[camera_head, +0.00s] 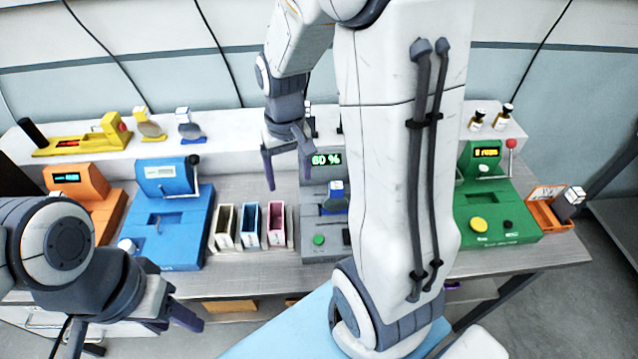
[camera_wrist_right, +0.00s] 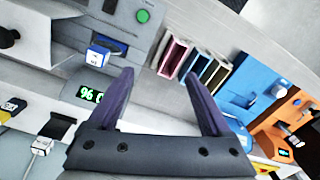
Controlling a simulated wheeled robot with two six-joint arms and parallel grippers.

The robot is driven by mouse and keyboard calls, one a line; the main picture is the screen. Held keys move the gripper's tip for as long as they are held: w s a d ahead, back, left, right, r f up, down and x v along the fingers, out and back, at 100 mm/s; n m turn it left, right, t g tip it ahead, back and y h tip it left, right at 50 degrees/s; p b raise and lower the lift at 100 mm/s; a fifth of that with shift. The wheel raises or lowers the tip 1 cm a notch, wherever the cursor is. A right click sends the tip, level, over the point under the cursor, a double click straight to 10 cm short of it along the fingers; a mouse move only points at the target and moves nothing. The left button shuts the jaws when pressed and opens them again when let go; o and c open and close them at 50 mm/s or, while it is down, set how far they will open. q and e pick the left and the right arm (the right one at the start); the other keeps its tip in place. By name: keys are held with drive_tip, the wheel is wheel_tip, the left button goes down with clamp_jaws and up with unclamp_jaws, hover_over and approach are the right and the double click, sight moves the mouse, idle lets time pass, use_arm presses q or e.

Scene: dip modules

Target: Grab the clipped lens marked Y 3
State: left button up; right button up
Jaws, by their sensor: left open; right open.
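I cannot read a Y 3 mark in either view. Small clipped pieces stand on the back shelf: one with a yellow base (camera_head: 150,130) and one with a blue base (camera_head: 190,130). The right wrist view shows a yellow-tagged piece (camera_wrist_right: 13,107) and a white piece (camera_wrist_right: 42,146) at the left edge. A blue piece (camera_head: 335,197) sits in the grey device, also seen in the wrist view (camera_wrist_right: 101,52). My right gripper (camera_head: 287,165) is open and empty, above and left of that device; its fingers show in the wrist view (camera_wrist_right: 160,82). My left gripper (camera_head: 168,318) is open at the lower left.
Blue (camera_head: 165,225), orange (camera_head: 100,205), grey (camera_head: 319,225) and green (camera_head: 495,215) devices stand along the bench. Pink, blue and dark open boxes (camera_head: 249,226) stand between blue and grey. Brown bottles (camera_head: 490,118) stand on the shelf. My right arm hides part of the bench.

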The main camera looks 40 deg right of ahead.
sight(336, 185)
drive_tip(key=d+m, duration=0.1)
drive_tip(key=d, duration=0.3)
drive_tip(key=d+f+m, duration=0.1)
drive_tip(key=d, duration=0.3)
drive_tip(key=d+f+m, duration=0.1)
drive_tip(key=d, duration=0.3)
drive_tip(key=shift+d+f+m+p, duration=0.25)
drive_tip(key=shift+m+p, duration=0.15)
drive_tip(key=f, duration=0.2)
drive_tip(key=f+p, duration=0.1)
drive_tip(key=f, duration=0.1)
drive_tip(key=shift+d+f, duration=0.2)
drive_tip(key=shift+f, duration=0.35)
drive_tip(key=shift+s+a+f+p, duration=0.15)
drive_tip(key=shift+f+p, duration=0.25)
drive_tip(key=shift+f, duration=0.15)
wheel_tip(336, 185, down, 3)
drive_tip(key=shift+s+a+f+p, duration=0.1)
drive_tip(key=shift+f+p, duration=0.05)
drive_tip(key=shift+p, duration=0.45)
drive_tip(key=shift+f, duration=0.45)
clamp_jaws()
